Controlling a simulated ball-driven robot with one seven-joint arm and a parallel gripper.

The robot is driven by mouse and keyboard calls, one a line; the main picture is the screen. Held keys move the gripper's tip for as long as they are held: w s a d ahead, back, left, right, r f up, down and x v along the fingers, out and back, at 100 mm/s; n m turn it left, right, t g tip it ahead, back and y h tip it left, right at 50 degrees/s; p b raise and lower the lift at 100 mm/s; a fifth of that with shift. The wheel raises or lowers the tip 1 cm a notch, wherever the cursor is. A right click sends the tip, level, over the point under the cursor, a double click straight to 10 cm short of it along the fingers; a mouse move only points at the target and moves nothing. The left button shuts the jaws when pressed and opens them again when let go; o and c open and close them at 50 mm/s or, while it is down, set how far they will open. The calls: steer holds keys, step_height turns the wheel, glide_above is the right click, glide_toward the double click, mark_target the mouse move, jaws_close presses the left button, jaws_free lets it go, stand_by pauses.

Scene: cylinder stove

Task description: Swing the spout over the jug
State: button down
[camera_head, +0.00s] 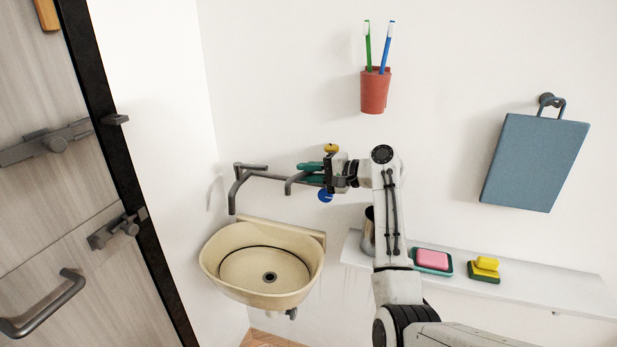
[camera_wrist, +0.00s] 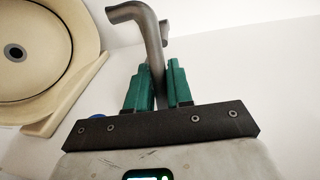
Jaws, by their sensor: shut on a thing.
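The grey spout is a bent pipe; its curved end (camera_head: 293,182) shows just left of my gripper (camera_head: 308,173), to the right above the basin. In the wrist view the spout (camera_wrist: 154,30) rises between the two green fingers of my gripper (camera_wrist: 161,75) and bends left towards the basin. My gripper is shut on the spout.
The cream basin (camera_head: 219,281) is below the spout. A yellow knob (camera_head: 331,148) and a blue knob (camera_head: 325,196) sit beside my gripper. The white shelf (camera_head: 545,287) holds a pink soap (camera_head: 432,259) and a yellow sponge (camera_head: 487,263). A red toothbrush cup (camera_head: 375,92) is above.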

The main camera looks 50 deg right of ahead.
steer(key=shift+s+n+g+y+b, duration=0.15)
steer(key=shift+s+n+g+y, duration=0.4)
steer(key=shift+n+y, duration=0.45)
steer(key=shift+s+n+g+y+b, duration=0.15)
steer(key=shift+s+n+g+y, duration=0.2)
steer(key=shift+s+n+y, duration=0.65)
steer(key=shift+w+m, duration=0.2)
steer(key=shift+m, duration=0.1)
steer(key=c, duration=1.1)
jaws_free()
steer(key=b+v, duration=0.2)
steer(key=v, duration=0.8)
steer(key=shift+s+d, duration=0.2)
steer(key=shift+d, duration=0.15)
steer(key=shift+c, duration=0.2)
